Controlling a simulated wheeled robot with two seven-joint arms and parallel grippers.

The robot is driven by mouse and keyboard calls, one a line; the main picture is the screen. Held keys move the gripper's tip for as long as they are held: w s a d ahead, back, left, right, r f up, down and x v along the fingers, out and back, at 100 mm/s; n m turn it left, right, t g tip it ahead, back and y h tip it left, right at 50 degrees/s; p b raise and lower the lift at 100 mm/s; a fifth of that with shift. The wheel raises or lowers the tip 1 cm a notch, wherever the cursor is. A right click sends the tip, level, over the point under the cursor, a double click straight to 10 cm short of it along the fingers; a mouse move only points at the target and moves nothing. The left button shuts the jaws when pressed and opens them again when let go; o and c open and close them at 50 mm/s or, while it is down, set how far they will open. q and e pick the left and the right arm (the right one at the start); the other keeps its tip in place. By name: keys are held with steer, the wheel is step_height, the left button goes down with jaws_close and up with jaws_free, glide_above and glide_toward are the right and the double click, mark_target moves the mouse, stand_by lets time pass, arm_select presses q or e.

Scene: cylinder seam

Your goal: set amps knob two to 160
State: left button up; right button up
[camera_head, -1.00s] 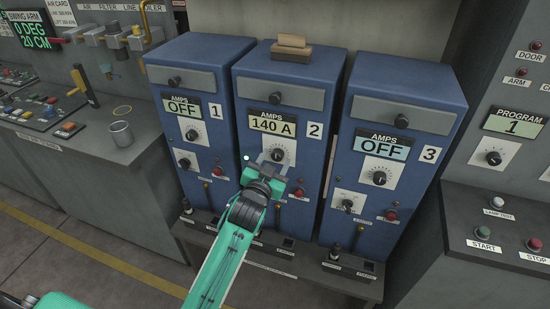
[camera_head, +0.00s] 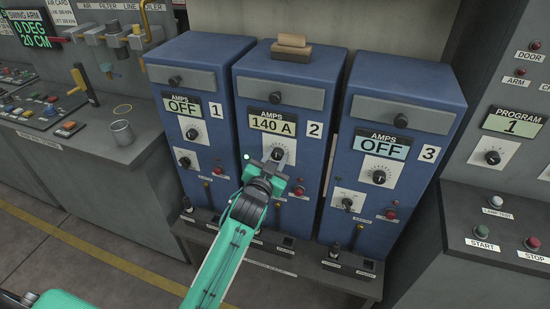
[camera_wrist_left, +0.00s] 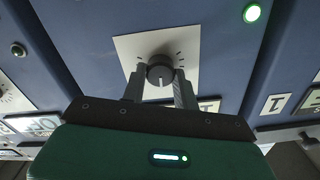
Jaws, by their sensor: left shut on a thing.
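The amps knob two (camera_head: 277,154) is a dark round knob on a white dial plate on the middle blue cabinet. The display above it (camera_head: 272,123) reads 140 A. My left gripper (camera_head: 272,162) reaches up to the knob from below. In the left wrist view the knob (camera_wrist_left: 160,71) sits between the two fingers of my left gripper (camera_wrist_left: 160,80), which are shut on it. A pale mark on the knob shows there. My fingers hide part of the dial plate in the head view. My right gripper is not in view.
Blue cabinet one (camera_head: 193,80) stands to the left and cabinet three (camera_head: 410,90) to the right; both displays read OFF. A brown block (camera_head: 291,50) lies on cabinet two. A metal cup (camera_head: 122,133) stands on the left counter.

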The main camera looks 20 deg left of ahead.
arm_select(q)
steer(key=shift+m+p, duration=0.4)
steer(key=shift+m, duration=0.2)
steer(key=shift+r+m, duration=0.1)
steer(key=shift+m, duration=0.3)
steer(key=shift+m+p, duration=0.65)
steer(key=shift+m, duration=0.15)
steer(key=shift+m+p, duration=0.4)
steer(key=shift+m, duration=0.6)
steer(key=shift+d+m, duration=0.1)
steer(key=shift+m, duration=0.8)
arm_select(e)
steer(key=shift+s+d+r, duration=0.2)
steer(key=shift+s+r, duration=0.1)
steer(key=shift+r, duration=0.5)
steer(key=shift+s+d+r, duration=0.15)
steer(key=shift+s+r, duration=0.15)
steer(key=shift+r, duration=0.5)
arm_select(q)
steer(key=shift+f+p, duration=0.2)
steer(key=shift+p, duration=0.1)
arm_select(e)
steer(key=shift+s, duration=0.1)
arm_select(q)
steer(key=o, duration=1)
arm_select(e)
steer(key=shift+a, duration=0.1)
